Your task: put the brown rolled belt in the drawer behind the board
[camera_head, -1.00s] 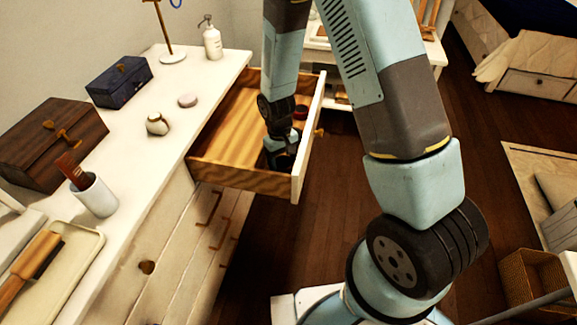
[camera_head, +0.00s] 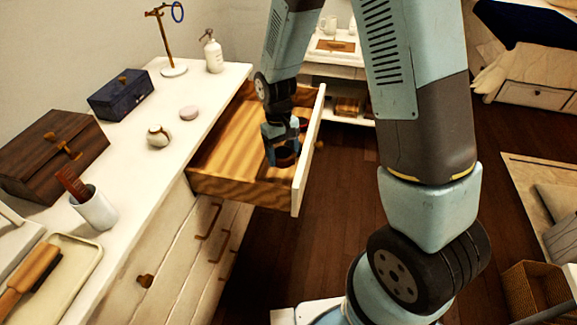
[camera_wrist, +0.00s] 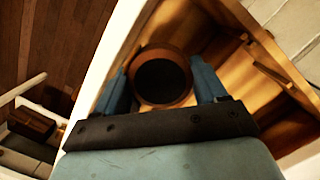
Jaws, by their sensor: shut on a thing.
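My gripper (camera_head: 281,154) is shut on the brown rolled belt (camera_wrist: 160,76), a round reddish-brown ring with a dark middle seen between the two blue fingers in the wrist view. The belt also shows low between the fingers in the head view (camera_head: 286,158). The open wooden drawer (camera_head: 232,190) has a white front panel (camera_head: 309,150). The gripper and belt are within the drawer's outline, close to the front panel; whether the belt touches the floor is unclear.
A small red-brown round thing (camera_head: 303,122) lies in the drawer just behind the gripper. The dresser top holds a dark wooden box (camera_head: 50,160), a blue box (camera_head: 120,95), a white cup (camera_head: 95,208) and a soap bottle (camera_head: 213,55). The drawer's left part is bare.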

